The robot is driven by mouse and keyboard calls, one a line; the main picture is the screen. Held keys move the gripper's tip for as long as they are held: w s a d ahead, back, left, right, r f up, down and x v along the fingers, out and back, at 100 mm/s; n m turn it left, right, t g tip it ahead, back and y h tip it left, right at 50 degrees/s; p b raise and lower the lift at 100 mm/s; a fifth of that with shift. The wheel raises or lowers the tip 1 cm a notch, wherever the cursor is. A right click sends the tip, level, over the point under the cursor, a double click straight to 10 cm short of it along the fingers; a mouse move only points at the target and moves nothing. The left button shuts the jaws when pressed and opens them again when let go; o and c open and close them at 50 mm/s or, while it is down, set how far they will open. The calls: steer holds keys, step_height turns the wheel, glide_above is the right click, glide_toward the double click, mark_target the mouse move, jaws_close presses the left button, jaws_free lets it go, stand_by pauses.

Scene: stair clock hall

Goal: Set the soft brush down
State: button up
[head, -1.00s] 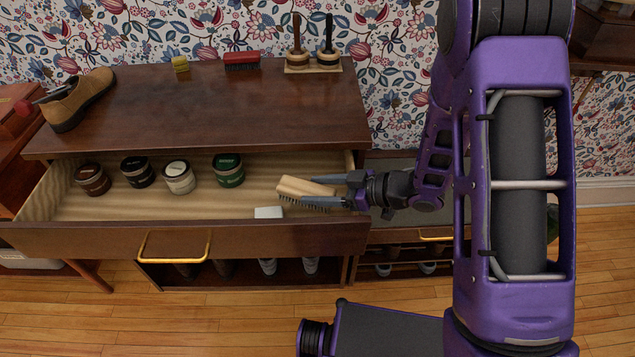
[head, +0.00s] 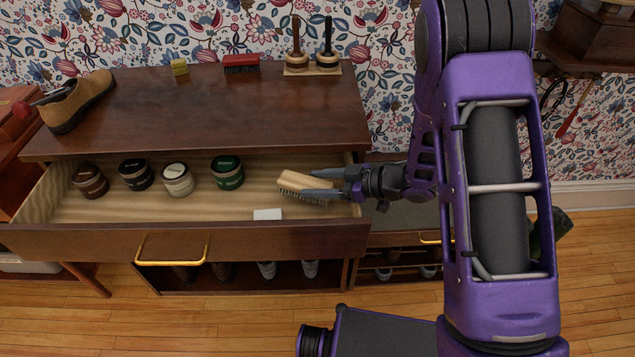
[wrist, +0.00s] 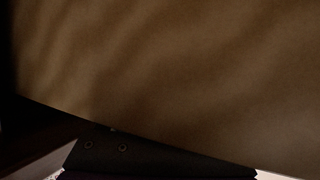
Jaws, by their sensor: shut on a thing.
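The soft brush (head: 301,182) has a pale wooden back and dark bristles that face down. It is over the right end of the open drawer (head: 105,205) in the head view. My gripper (head: 322,184) comes in from the right and is shut on the brush, with one finger on either side. I cannot tell whether the bristles touch the drawer floor. The wrist view shows mostly a blurred brown wooden surface (wrist: 180,65) close up, and the brush is not clear there.
Several polish jars, among them a green one (head: 228,174), stand in the drawer's left and middle. A white block (head: 268,214) lies near its front wall.

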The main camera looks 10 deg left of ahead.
steer(key=shift+s+f, duration=0.1)
steer(key=shift+f, duration=0.3)
steer(key=o, duration=1.4)
steer(key=shift+s+d+f, duration=0.1)
steer(key=shift+s+f, duration=0.05)
steer(key=shift+f, duration=0.05)
steer(key=shift+r, duration=0.35)
steer(key=r+p+v, duration=0.1)
steer(key=p+v, duration=0.1)
steer(key=v, duration=1)
steer(key=shift+w, duration=0.25)
